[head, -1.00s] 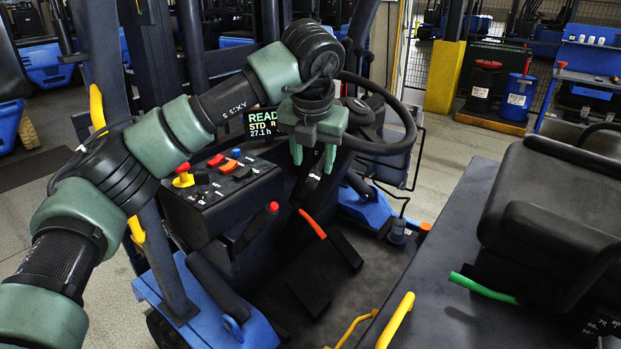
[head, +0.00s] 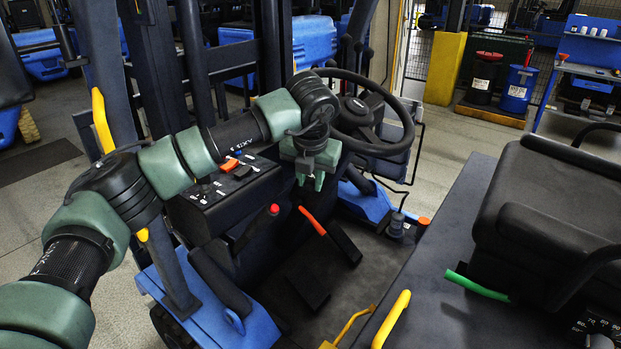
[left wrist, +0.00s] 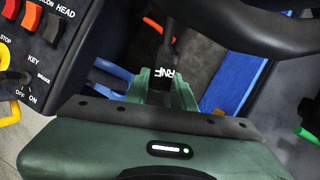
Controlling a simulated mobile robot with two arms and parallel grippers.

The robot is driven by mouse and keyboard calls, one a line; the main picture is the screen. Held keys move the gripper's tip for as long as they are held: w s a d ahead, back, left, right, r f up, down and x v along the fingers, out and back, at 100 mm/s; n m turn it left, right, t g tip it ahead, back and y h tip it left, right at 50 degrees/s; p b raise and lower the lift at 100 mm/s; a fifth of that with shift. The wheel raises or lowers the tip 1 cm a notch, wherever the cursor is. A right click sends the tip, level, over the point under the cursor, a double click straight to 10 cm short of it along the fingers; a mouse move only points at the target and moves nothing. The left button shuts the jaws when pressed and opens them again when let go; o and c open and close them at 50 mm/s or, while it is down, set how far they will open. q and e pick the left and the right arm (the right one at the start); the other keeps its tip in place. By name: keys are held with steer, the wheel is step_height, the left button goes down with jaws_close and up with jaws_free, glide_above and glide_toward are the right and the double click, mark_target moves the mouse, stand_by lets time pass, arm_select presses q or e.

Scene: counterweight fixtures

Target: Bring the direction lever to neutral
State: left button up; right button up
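The direction lever (left wrist: 170,38) is a dark stalk in the left wrist view, with a black collar lettered R, N, F (left wrist: 167,77). My arm hides the lever and the dash display there. The lever's exact position cannot be read. My right gripper is not in view.
The steering wheel (head: 366,112) is close behind and right of my left gripper. A switch console (head: 226,192) lies to its left. A red-knobbed lever (head: 273,209) and an orange-handled lever (head: 313,221) stand below. The black seat (head: 560,200) is at right.

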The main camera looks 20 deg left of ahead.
arm_select(q)
jaws_close()
stand_by(1.1)
